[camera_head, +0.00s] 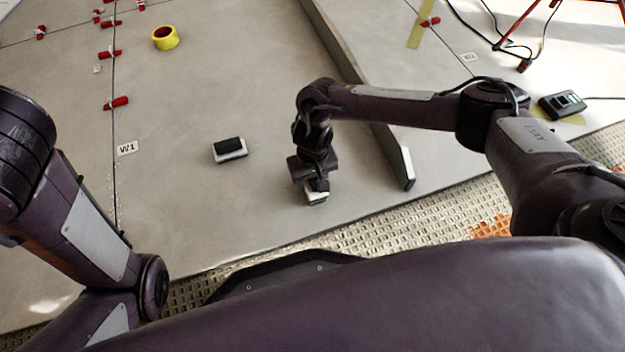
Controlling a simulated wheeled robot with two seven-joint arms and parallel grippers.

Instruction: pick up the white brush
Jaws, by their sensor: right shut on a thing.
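My right gripper (318,187) points down near the front edge of the grey tiles, right of the middle. It is shut on a small white item, which I take to be the white brush (316,198). The gripper covers most of it, and only its white lower part shows. I cannot tell whether it touches the tile. My left arm comes in at the left, but its gripper is out of view.
A white block with a black top (230,150) lies on the tile left of my right gripper. A long grey bar (398,160) runs along the right. A yellow tape roll (165,38), several red clips and a dark device (562,104) lie farther off.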

